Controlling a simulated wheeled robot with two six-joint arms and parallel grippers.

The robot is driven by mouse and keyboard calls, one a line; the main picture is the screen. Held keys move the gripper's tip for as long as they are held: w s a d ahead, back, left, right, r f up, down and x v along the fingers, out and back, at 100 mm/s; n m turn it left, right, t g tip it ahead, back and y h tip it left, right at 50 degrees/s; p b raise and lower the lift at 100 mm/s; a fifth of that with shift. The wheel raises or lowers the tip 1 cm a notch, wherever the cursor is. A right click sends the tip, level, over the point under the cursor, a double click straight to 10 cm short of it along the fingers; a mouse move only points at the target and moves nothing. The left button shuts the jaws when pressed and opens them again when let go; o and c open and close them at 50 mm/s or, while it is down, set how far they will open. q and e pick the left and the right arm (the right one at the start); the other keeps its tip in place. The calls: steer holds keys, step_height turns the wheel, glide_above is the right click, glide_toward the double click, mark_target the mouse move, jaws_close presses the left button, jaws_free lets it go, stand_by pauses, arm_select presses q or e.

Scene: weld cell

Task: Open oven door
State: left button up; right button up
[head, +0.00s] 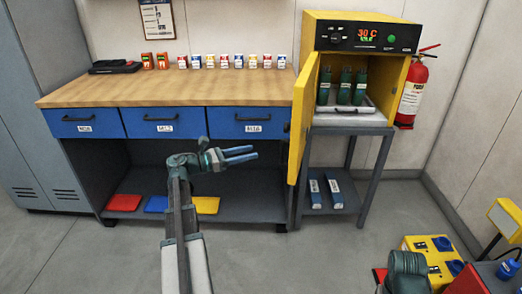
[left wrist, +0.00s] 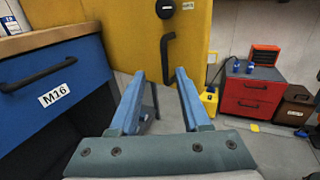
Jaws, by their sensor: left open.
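The yellow oven (head: 351,19) stands on a grey stand, its panel reading 30 C. Its door (head: 303,115) is swung wide open toward me and appears nearly edge-on at the oven's left. Inside are several dark green bottles (head: 344,88) above a pale tray. In the left wrist view, the door's outer face (left wrist: 110,45) carries a black bent handle (left wrist: 168,55). My left gripper (head: 254,152) is open and empty, left of the door and in front of the workbench, its fingers pointing toward the door, apart from the handle. My right gripper's jaws are not visible.
A workbench (head: 170,88) with blue drawers stands left of the oven, small boxes along its back. A red fire extinguisher (head: 412,90) hangs right of the oven. A yellow case (head: 432,262) sits at lower right. The floor before the oven is clear.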

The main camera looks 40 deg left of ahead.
arm_select(q)
steer(key=shift+v, duration=1)
